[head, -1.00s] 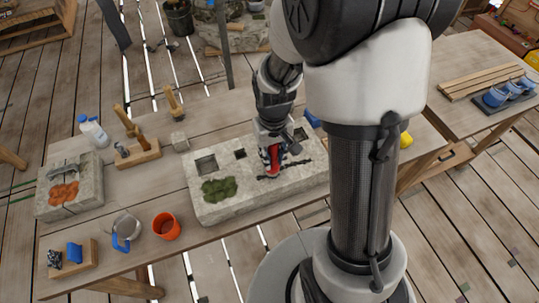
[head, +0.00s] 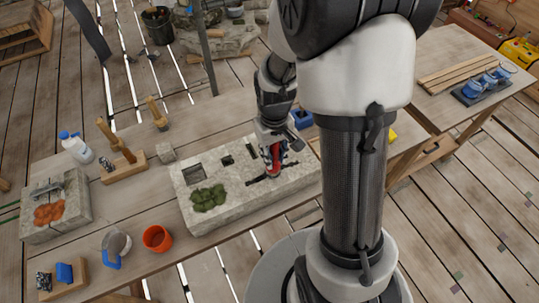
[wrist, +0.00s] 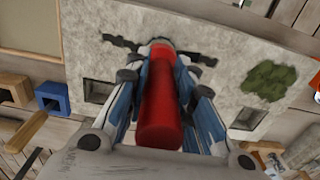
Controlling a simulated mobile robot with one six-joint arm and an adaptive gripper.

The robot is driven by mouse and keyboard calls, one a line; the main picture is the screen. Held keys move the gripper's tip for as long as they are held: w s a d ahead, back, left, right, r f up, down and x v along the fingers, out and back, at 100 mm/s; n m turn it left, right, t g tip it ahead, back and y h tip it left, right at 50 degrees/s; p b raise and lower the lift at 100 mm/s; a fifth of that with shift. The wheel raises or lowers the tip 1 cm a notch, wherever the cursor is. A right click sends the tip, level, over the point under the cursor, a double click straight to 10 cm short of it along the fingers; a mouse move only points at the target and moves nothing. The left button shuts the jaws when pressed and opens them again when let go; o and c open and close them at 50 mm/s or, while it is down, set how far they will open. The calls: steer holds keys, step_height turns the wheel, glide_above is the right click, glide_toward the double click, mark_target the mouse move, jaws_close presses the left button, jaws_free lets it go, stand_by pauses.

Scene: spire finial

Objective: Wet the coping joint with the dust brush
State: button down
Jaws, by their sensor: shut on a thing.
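My gripper (head: 272,174) is shut on a red cylinder, which I take to be the handle of the dust brush (wrist: 158,105). The bristle end is hidden behind the handle and fingers. The pale coping block (head: 225,215) lies on the table under the gripper. A dark, jagged line, which looks like the coping joint (head: 258,182), runs across its top. In the wrist view the joint (wrist: 205,59) shows on both sides of the far end of the red handle. I cannot tell whether the bristles touch it.
Green moss (head: 208,198) and square sockets mark the block's top. An orange cup (head: 157,238), a grey pot with a blue handle (head: 116,243), a white bottle (head: 76,148) and a wooden tool rack (head: 123,167) stand to the left. A blue holder (head: 302,119) is behind the block.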

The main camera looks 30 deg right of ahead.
steer(key=shift+d+r, duration=0.1)
steer(key=shift+d, duration=0.65)
steer(key=shift+d, duration=0.1)
steer(key=shift+d, duration=1.4)
steer(key=shift+d+f, duration=0.2)
steer(key=shift+d, duration=1.25)
step_height(320, 180, up, 7)
steer(key=p, duration=0.5)
steer(key=shift+p, duration=0.4)
